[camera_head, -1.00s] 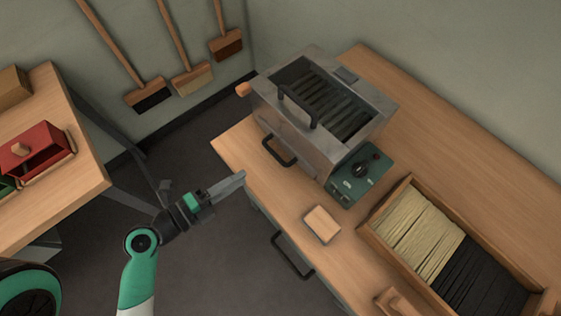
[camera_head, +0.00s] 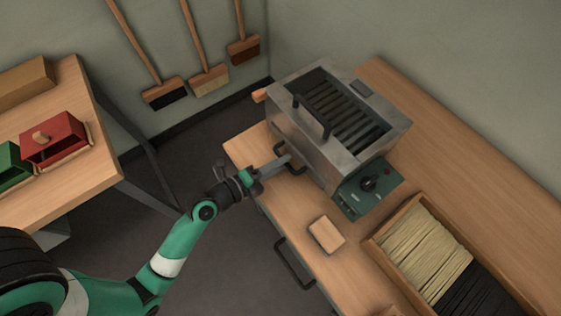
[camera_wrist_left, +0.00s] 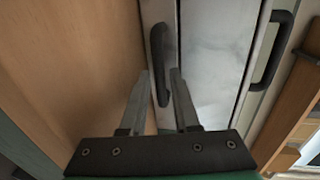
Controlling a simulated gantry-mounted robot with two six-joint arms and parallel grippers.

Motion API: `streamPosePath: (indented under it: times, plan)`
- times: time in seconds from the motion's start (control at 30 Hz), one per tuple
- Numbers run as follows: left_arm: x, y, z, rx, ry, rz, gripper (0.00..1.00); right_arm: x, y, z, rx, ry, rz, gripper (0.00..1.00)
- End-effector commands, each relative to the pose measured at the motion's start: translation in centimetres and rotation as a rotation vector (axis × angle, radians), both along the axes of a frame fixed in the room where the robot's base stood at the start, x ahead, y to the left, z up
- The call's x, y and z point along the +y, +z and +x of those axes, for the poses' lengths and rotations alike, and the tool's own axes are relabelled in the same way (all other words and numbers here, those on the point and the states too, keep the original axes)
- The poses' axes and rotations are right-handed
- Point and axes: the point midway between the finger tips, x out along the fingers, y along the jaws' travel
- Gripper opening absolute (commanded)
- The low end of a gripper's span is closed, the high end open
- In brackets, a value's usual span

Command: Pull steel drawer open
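The steel box (camera_head: 340,115) stands on the wooden workbench, with a black handle (camera_head: 298,169) low on its front. In the left wrist view the black handle (camera_wrist_left: 160,55) stands upright against a steel front (camera_wrist_left: 205,65). No gap of an open drawer is visible. My left gripper (camera_head: 287,161) reaches in from the left to this handle. In the left wrist view its two fingers (camera_wrist_left: 161,75) are apart, one on either side of the handle's near end. I cannot tell whether they touch it. My right gripper is not in view.
A green control box (camera_head: 366,188) adjoins the steel box. A small wooden block (camera_head: 326,235) and a bristle tray (camera_head: 388,252) lie on the bench (camera_head: 490,185). Another black handle (camera_head: 293,264) sits on the bench front. A side table (camera_head: 85,185) holds red and green boxes.

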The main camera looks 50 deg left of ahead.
Motion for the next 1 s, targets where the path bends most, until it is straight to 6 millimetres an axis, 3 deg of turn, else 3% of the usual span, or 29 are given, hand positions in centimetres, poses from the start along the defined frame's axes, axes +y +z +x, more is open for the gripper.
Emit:
streamPosePath:
  times: [0.27, 0.43, 1.0]
  plan:
    - [-0.01, -0.05, 0.22, 0.0, 0.0, 0.0, 0.3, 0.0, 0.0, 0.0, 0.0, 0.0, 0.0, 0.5]
    - [0.0, -0.04, 0.21, 0.0, 0.0, 0.0, 0.0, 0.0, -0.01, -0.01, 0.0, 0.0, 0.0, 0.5]
    - [0.0, -0.05, 0.18, 0.0, 0.0, 0.0, 0.0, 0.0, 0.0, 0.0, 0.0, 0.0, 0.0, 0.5]
